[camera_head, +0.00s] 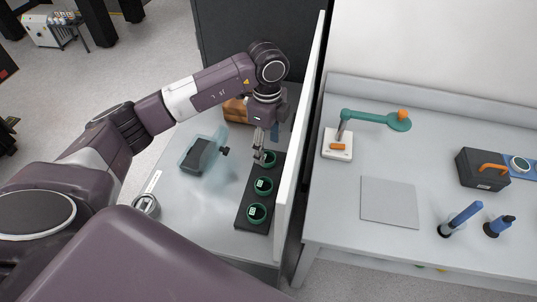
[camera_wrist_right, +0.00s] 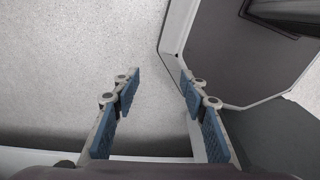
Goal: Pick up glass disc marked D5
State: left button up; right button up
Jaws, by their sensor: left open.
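A black rack (camera_head: 246,202) on the left bench holds three round green-rimmed discs in a row: a near one (camera_head: 257,213), a middle one (camera_head: 263,186) and a far one (camera_head: 268,158). Small white labels show on them, but they are too small to read, so I cannot tell which is D5. My left gripper (camera_head: 262,157) points down at the far disc, its open fingers at or just above it. The fingers partly hide that disc; contact cannot be told. My right gripper (camera_wrist_right: 152,104) is open and empty in the right wrist view, above the floor.
A white partition (camera_head: 300,140) stands close to the right of the rack. A black device with a clear cover (camera_head: 199,154) and a brown box (camera_head: 236,110) are on the left bench. The right bench holds a green-armed stand (camera_head: 338,144), a grey plate (camera_head: 389,203) and a dark case (camera_head: 482,169).

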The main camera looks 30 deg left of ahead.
aim_at(267, 157)
pick_arm(q)
jog(key=f+p, duration=0.1)
jog(key=f, duration=0.3)
jog(key=shift+w+a+f+p, duration=0.1)
jog(key=shift+w+f+p, duration=0.15)
jog(key=shift+p, duration=0.1)
jog(key=shift+s, duration=0.1)
jog(key=shift+c, duration=0.2)
jog(key=c, duration=1.2)
pick_arm(e)
jog(key=shift+w+a+r, duration=0.2)
jog(key=shift+w+r, duration=0.75)
jog(key=shift+r, duration=0.2)
pick_arm(q)
jog(key=shift+r, duration=0.1)
